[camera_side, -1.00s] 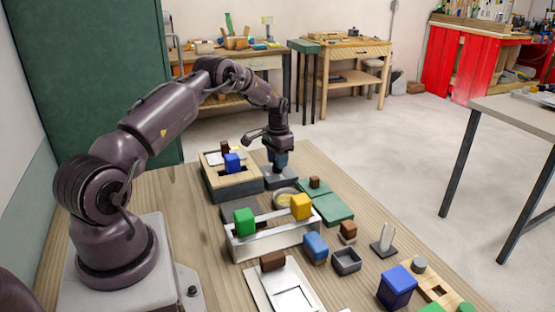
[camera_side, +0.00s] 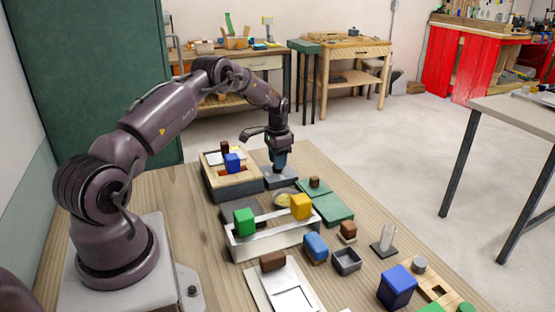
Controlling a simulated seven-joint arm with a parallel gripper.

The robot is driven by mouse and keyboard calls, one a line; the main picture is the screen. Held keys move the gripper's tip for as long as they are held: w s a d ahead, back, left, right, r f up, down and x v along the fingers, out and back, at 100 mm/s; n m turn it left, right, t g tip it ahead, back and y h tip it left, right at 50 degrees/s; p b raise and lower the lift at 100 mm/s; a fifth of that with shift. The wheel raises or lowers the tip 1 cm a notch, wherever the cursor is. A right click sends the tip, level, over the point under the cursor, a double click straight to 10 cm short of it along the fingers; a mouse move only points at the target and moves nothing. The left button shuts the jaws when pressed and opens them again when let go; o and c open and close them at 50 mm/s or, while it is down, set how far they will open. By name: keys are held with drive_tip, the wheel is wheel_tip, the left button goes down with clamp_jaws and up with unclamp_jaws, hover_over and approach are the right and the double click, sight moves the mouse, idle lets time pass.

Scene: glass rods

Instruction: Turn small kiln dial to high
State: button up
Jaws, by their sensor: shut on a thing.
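My gripper (camera_side: 279,166) points straight down over a low dark grey block (camera_side: 284,183) on the far part of the wooden table. Its narrow fingers are shut at the top of the block, at the place of the small kiln dial. The dial itself is hidden by the fingers, and its setting and any marks are too small to read.
Left of my gripper is a grey box with a wooden top and a blue block (camera_side: 232,162). In front stand a round yellowish dish (camera_side: 283,200), a metal tray (camera_side: 272,240) with green (camera_side: 244,221) and yellow (camera_side: 300,206) blocks, and green plates (camera_side: 333,210) to the right.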

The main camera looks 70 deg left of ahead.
drive_tip(key=o, duration=0.9)
drive_tip(key=shift+o, duration=0.2)
wheel_tip(320, 180, up, 13)
